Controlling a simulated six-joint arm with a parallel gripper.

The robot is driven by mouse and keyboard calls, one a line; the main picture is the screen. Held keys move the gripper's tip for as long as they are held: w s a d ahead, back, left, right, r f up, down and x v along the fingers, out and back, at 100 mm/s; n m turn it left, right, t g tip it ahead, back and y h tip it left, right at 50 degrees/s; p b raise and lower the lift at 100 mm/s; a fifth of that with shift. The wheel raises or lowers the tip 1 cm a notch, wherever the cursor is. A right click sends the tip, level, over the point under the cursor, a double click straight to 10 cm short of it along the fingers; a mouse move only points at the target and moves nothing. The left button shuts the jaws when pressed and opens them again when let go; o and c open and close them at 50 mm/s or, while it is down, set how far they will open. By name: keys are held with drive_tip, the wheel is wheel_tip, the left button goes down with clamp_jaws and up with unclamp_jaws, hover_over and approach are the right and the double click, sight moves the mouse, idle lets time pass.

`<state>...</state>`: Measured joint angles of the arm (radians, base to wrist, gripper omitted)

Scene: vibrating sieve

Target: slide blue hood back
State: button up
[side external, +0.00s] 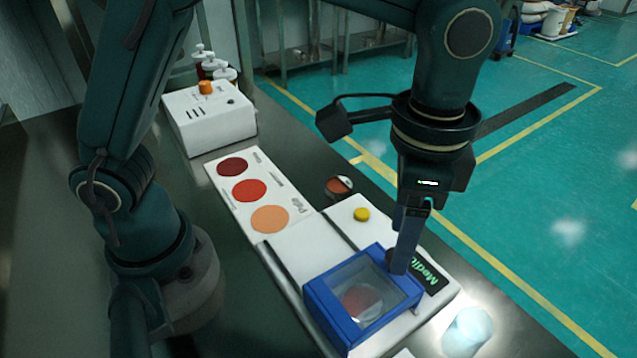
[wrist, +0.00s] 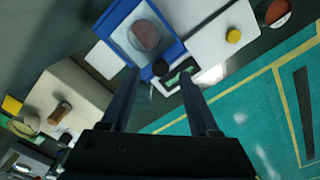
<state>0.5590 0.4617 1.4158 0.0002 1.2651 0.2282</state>
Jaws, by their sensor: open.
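The blue hood (side external: 322,303) has a clear window and sits over the front part of the white sieve machine (side external: 290,250). Under the window is a round dish with reddish contents (side external: 360,302). The hood also fills the top of the wrist view (wrist: 103,22). My gripper (side external: 403,266) points down at the hood's right side. I cannot tell whether either finger touches the knob.
A yellow button (side external: 362,214) is on the machine behind the hood. A panel with coloured circles (side external: 270,190) lies at the left. A white box with an orange knob (side external: 215,125) stands farther back. A pale glowing cylinder (side external: 468,330) is at the front right.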

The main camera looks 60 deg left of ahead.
drive_tip(key=shift+f, duration=1.3)
clamp_jaws()
idle(0.5)
